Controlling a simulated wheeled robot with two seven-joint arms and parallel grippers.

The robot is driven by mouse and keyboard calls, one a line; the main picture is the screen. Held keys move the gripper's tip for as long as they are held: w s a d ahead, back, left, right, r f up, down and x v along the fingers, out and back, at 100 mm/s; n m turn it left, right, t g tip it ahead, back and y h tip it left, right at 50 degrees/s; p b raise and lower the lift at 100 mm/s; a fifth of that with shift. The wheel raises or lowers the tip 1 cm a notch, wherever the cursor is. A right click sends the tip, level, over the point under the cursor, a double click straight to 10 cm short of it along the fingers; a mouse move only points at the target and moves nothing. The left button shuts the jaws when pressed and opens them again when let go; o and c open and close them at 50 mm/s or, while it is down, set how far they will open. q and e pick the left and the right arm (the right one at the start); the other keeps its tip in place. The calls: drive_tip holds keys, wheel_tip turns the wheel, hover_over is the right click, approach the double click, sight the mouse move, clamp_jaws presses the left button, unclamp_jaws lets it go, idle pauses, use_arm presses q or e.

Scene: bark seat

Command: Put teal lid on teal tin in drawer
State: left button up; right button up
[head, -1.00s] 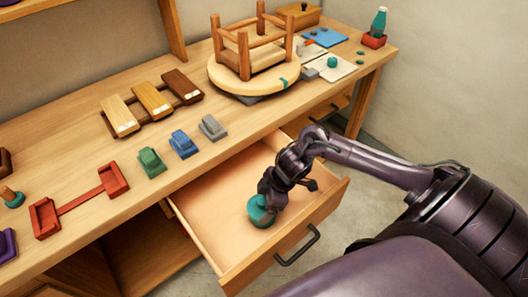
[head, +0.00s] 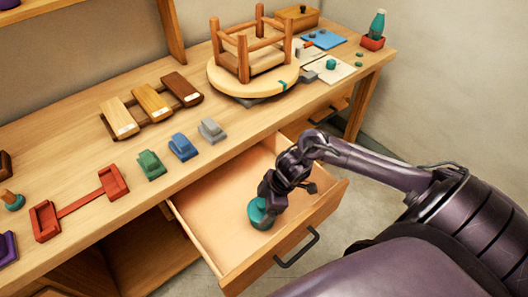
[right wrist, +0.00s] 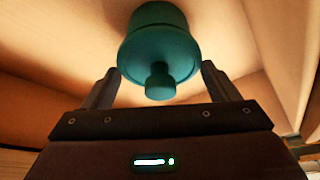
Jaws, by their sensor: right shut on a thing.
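The teal tin (head: 258,216) stands in the open drawer (head: 216,219), near its front. In the right wrist view the tin (right wrist: 153,14) shows behind the wider teal lid (right wrist: 158,50), whose small round knob points toward my wrist. The lid lines up with the tin and appears to rest on it; the seam is hard to make out. My right gripper (right wrist: 160,69) has its fingertips at the two sides of the lid, shut on it. In the head view my right gripper (head: 267,203) reaches down into the drawer and hides part of the lid. My left gripper is out of view.
The drawer front with its dark handle (head: 296,248) and the side walls surround the gripper. Green, blue and grey blocks (head: 182,147) sit on the bench edge above. An upturned stool (head: 250,75) stands farther back. The drawer floor left of the tin is clear.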

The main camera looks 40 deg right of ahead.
drive_tip(key=shift+f, duration=0.4)
drive_tip(key=o, duration=0.9)
wheel_tip(320, 180, up, 7)
drive_tip(key=p, duration=0.7)
drive_tip(key=shift+p, duration=0.35)
